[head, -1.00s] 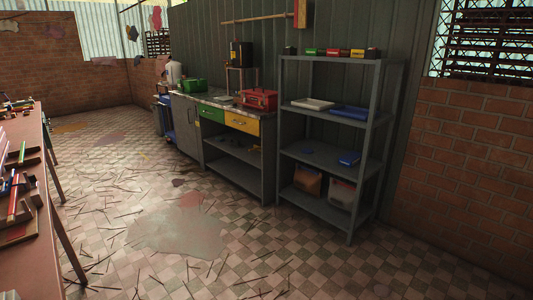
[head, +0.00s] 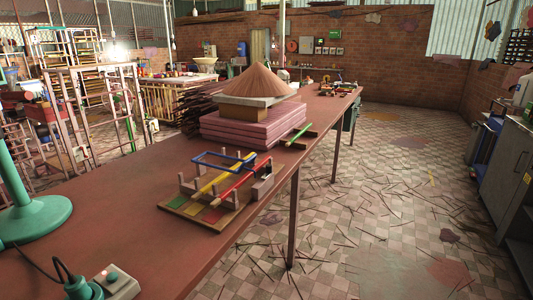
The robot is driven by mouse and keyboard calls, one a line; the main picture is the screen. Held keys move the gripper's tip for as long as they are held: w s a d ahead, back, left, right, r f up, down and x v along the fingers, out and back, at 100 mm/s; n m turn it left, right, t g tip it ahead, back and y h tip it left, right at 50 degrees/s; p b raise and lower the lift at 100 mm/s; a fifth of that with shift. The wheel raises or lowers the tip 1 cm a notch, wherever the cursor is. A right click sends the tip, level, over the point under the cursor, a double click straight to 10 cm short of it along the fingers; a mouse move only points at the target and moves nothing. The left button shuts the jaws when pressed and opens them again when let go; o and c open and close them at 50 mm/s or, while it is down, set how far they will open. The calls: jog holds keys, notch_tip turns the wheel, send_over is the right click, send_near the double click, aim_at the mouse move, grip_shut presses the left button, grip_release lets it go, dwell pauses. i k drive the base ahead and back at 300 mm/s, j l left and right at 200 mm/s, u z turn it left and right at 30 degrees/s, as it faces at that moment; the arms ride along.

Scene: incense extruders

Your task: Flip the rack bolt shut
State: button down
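On the long reddish table (head: 120,215) stands a small wooden rack (head: 176,207) with upright posts. A blue rectangular loop (head: 197,165), a yellow rod (head: 217,178) and a red rod (head: 238,180) lie across or above it, slanting. Green, yellow and red patches mark its base. I cannot tell which part is the rack bolt, or whether it is open or shut. My gripper is not in view.
Behind the rack is a pink stack (head: 245,128) topped by a brown cone (head: 260,80). A green stand (head: 35,218) and a switch box (head: 118,283) sit at the left front. The tiled floor right of the table has scattered sticks and open room.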

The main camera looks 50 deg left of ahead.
aim_at(269, 172)
jog(key=i+j+u, duration=0.15)
jog(key=i+u, duration=0.65)
jog(key=i+l+u, duration=0.1)
jog(key=i+u, duration=0.35)
jog(key=i+l+u, duration=0.2)
jog(key=u, duration=0.2)
jog(key=i+u, duration=0.55)
jog(key=k+z, duration=0.1)
jog(key=z, duration=0.15)
